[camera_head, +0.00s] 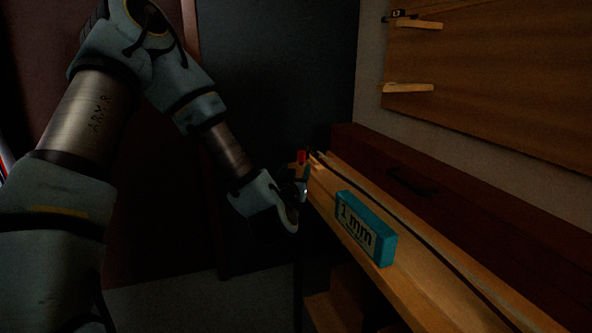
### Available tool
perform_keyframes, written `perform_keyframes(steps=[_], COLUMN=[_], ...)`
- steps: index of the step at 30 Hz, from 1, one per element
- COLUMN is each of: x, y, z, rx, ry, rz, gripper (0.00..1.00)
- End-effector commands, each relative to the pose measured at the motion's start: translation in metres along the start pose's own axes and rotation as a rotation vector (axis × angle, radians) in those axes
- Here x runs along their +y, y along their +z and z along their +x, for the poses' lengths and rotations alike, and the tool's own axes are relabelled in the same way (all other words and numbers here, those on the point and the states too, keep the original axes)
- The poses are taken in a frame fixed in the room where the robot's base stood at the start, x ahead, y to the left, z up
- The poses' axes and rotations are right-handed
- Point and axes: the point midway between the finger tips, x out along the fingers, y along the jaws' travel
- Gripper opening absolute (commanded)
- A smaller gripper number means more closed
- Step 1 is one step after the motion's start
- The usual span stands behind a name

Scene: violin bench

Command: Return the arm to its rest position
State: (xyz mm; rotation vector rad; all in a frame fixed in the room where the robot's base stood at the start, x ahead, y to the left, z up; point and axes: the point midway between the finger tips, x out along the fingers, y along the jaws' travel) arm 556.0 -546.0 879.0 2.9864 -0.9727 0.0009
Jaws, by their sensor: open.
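My arm (230,150) reaches from the left side of the head view down toward the middle, bent at the elbow. I see nothing clearly held.
A teal box marked "1 mm" (366,229) stands on the bench, right of my gripper. A long dark red case (450,205) with a handle lies along the wall. A wooden wall panel (500,60) with small shelves (408,88) hangs above. The floor at lower left is clear.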

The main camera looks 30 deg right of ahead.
Motion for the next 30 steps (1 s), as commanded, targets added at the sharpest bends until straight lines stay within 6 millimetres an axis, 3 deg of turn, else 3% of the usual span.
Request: perform_keyframes(steps=[11, 16, 20, 23, 26, 30], x=[-0.001, -0.021, -0.059, -0.096, -0.137, -0.190], y=[-0.001, -0.001, 0.005, 0.008, 0.007, -0.004], z=[0.001, 0.001, -0.010, -0.031, -0.061, -0.120], rx=[-0.010, -0.129, -0.325, -0.496, -0.669, -0.905], ry=[0.005, 0.048, 0.068, 0.047, -0.002, -0.111], rz=[0.004, 0.035, 0.059, 0.059, 0.037, -0.034], gripper=[0.59, 0.59, 0.59, 0.59, 0.59, 0.59])
